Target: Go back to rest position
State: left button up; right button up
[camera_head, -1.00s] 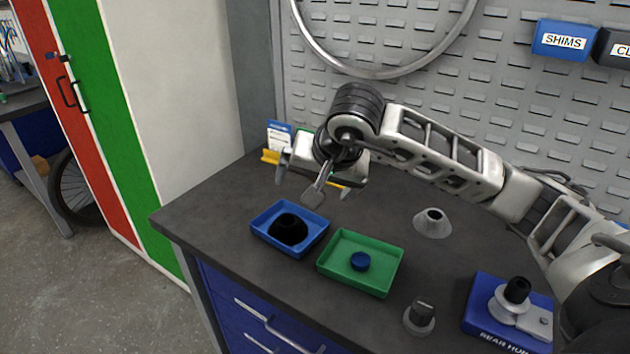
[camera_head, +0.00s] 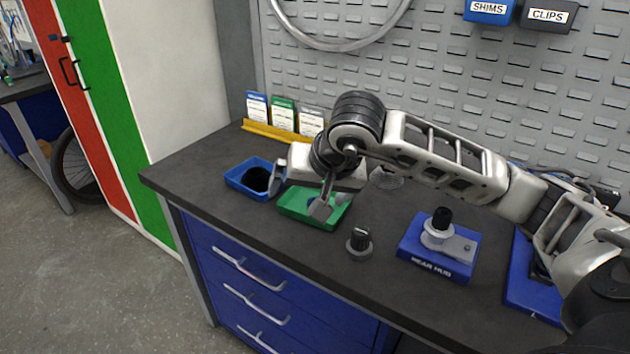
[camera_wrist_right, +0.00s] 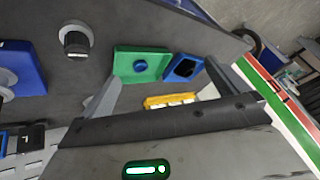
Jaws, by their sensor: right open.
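My right gripper (camera_head: 301,192) is open and empty, above the far part of the workbench (camera_head: 190,170). Its two fingers, spread apart, also show in the right wrist view (camera_wrist_right: 156,94). In the head view it hangs over the green tray (camera_head: 298,213) and close to the blue tray (camera_head: 236,182), hiding part of the green one. The blue tray holds a black part (camera_head: 256,179). A small blue round piece (camera_wrist_right: 140,66) lies in the green tray. My left gripper is not in view.
A grey part with a black top (camera_head: 360,241) stands near the front edge. A grey cone (camera_head: 386,179) is partly behind my arm. Cards in a yellow holder (camera_head: 262,130) stand at the back. Drawers (camera_head: 250,285) are below.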

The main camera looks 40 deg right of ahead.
jog(key=s+a+f+m+g+y, duration=0.1)
jog(key=s+a+f+y, duration=0.15)
jog(key=a, duration=0.25)
jog(key=s+a+f+m+g+y, duration=0.1)
jog(key=s+a+m+y, duration=0.15)
jog(key=a, duration=0.25)
jog(key=s+a+f+m+g+y, duration=0.1)
jog(key=s+a+f+y, duration=0.1)
jog(key=a+y, duration=0.3)
jog(key=s+a+r+m+y, duration=0.2)
jog(key=a+r+m+y, duration=0.2)
jog(key=a+m+y, duration=0.5)
jog(key=w+d+f+n+t+h, duration=0.1)
jog(key=d+f+n+t+h, duration=0.5)
jog(key=n, duration=1.1)
jog(key=w+d+f+n+t+h, duration=0.1)
jog(key=d+f+n+t+h, duration=0.45)
jog(key=n, duration=1.15)
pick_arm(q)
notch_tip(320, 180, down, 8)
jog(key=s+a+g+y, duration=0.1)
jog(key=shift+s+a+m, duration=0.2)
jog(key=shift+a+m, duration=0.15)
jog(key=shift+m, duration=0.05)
pick_arm(e)
jog(key=s+f+m+g+h, duration=0.4)
jog(key=s+f+m, duration=0.5)
jog(key=f, duration=0.5)
jog(key=m, duration=0.2)
jog(key=shift+s+m+g, duration=0.35)
